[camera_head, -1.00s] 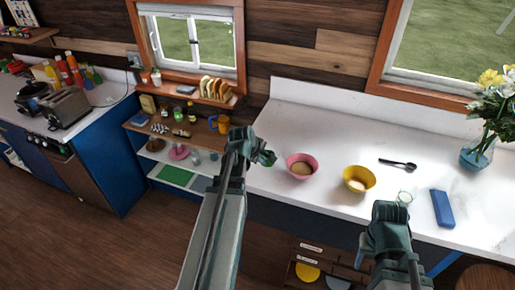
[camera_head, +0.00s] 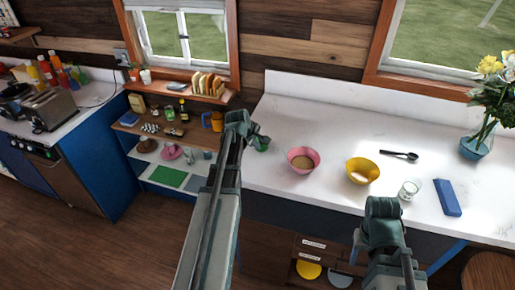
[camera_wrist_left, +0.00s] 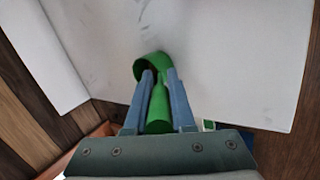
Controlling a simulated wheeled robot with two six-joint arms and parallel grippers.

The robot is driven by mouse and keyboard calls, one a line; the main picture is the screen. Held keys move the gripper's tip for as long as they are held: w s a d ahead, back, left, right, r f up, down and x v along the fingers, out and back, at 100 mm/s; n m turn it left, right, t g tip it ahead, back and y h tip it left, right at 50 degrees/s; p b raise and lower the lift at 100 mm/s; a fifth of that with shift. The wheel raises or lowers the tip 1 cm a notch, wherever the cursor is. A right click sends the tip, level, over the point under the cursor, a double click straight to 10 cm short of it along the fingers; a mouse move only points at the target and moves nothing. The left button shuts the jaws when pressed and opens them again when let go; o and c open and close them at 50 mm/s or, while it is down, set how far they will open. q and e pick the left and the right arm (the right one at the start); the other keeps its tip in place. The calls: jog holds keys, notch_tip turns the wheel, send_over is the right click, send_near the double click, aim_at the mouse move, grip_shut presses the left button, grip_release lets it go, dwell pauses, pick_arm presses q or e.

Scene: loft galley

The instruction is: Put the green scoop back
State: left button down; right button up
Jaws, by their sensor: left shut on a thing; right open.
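The green scoop (camera_wrist_left: 154,68) is in my left gripper (camera_wrist_left: 158,78), with its handle between the two fingers in the left wrist view. The scoop's bowl end points away from the gripper, over the white counter. In the head view the scoop (camera_head: 262,144) shows just beside the left gripper (camera_head: 256,134), near the counter's left end. Most of its handle is hidden there. My right gripper (camera_head: 382,207) is open and empty at the counter's front edge. Below it are shelves with a yellow half-round shape (camera_head: 309,270) and a grey-blue one (camera_head: 340,278).
A black spoon (camera_head: 399,155), a glass (camera_head: 409,189), a blue block (camera_head: 447,197) and a flower vase (camera_head: 477,147) are further right. Shelves (camera_head: 165,150) stand left.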

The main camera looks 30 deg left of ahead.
pick_arm(q)
jog(key=shift+f, duration=0.25)
pick_arm(e)
jog(key=shift+f, duration=0.2)
pick_arm(q)
jog(key=shift+f, duration=0.15)
jog(key=c, duration=0.8)
grip_release()
jog(key=shift+o, duration=0.2)
pick_arm(e)
jog(key=shift+f, duration=0.2)
jog(key=shift+r, duration=0.1)
pick_arm(q)
jog(key=shift+r, duration=0.3)
jog(key=p+v, duration=1)
jog(key=v, duration=0.1)
jog(key=shift+s+r, duration=0.3)
pick_arm(e)
notch_tip(320, 180, up, 10)
